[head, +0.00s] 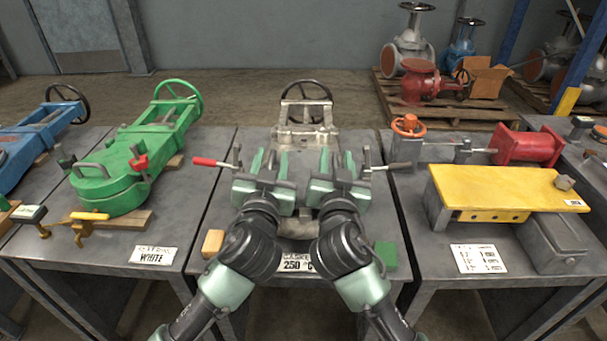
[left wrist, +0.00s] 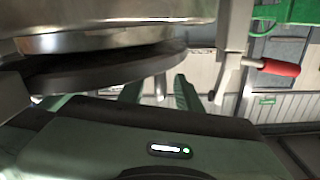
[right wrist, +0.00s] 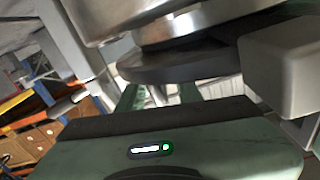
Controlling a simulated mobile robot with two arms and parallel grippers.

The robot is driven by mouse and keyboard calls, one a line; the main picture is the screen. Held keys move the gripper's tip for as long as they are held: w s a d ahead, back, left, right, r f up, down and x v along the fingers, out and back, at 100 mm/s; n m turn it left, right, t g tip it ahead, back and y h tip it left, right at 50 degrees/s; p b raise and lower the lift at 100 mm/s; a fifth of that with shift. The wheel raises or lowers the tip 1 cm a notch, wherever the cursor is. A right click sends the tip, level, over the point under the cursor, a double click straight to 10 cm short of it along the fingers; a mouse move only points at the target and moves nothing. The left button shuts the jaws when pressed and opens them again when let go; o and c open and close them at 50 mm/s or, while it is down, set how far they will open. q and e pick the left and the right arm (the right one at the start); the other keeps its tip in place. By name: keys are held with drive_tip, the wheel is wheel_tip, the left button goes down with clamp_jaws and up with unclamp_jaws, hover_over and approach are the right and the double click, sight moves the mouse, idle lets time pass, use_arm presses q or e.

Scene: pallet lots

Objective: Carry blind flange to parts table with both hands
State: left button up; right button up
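A grey metal valve (head: 303,131) with a dark handwheel lies on the middle table (head: 215,217); my arms hide much of its front end. A dark round disc (left wrist: 100,70) under a shiny steel collar, perhaps the blind flange, is close in front of my left gripper; a similar dark disc edge shows in the right wrist view (right wrist: 180,63). My left gripper (head: 268,160) and right gripper (head: 336,162) reach along either side of the valve. Their fingers look spread. I cannot see either gripper shut on the disc. I cannot tell which table is the parts table.
A red-handled clamp (head: 213,163) and a dark-handled one (head: 390,167) flank my grippers. The left table holds a green valve (head: 122,178). The right table holds a yellow plate (head: 495,187) and red cylinder (head: 527,147). Narrow gaps separate the tables.

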use_arm(q)
clamp_jaws()
use_arm(e)
clamp_jaws()
use_arm(q)
drive_tip(key=shift+a, duration=0.1)
idle(0.8)
drive_tip(key=shift+w+r, duration=0.1)
drive_tip(key=shift+r, duration=0.2)
use_arm(e)
drive_tip(key=shift+r, duration=0.3)
